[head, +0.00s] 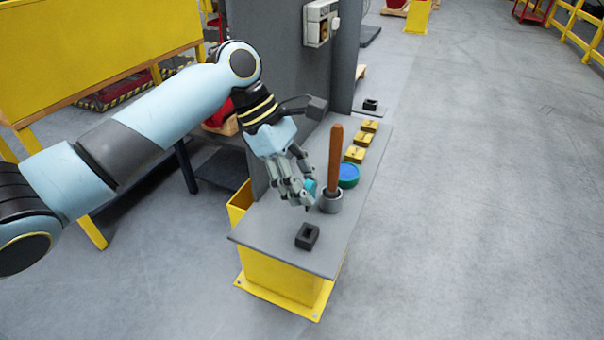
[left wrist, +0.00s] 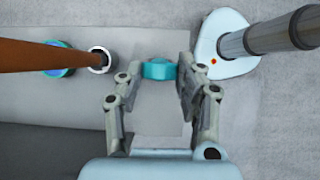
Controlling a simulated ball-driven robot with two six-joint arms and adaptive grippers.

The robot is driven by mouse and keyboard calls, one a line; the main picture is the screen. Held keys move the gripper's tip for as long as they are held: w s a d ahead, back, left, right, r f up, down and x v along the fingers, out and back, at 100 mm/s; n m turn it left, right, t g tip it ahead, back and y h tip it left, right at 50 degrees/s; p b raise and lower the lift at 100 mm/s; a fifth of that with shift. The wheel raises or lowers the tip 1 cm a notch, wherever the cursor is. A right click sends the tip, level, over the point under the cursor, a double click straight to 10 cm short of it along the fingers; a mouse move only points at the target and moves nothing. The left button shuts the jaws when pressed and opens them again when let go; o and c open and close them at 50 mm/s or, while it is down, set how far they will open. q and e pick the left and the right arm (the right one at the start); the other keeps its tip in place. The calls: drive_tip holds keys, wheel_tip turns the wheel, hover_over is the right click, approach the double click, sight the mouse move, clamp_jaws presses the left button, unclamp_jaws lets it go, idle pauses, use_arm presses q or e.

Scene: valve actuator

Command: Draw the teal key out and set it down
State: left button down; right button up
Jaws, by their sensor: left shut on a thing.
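The teal key (head: 312,186) shows as a small patch between the fingers of my left gripper (head: 307,192), low over the grey bench. In the left wrist view the teal key (left wrist: 158,69) sits between the two fingertips, and the left gripper (left wrist: 158,75) is shut on it. The key's lower part is hidden, so I cannot tell whether it touches anything below. A dark block with a square hole (head: 307,236) stands on the bench in front of the gripper. My right gripper is not in view.
A brown wooden rod (head: 335,155) stands upright in a grey cup (head: 330,203) just right of the left gripper. Behind it are a green-and-blue round piece (head: 349,176) and several yellow blocks (head: 355,154). The bench (head: 265,232) has bare room at its near end.

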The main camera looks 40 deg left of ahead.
sight(307, 207)
use_arm(q)
wheel_tip(307, 207, down, 4)
drive_tip(key=shift+f+b, duration=0.1)
drive_tip(key=shift+b, duration=0.45)
drive_tip(key=shift+f, duration=0.8)
drive_tip(key=shift+r+p, duration=0.1)
drive_tip(key=shift+p, duration=0.4)
idle(0.4)
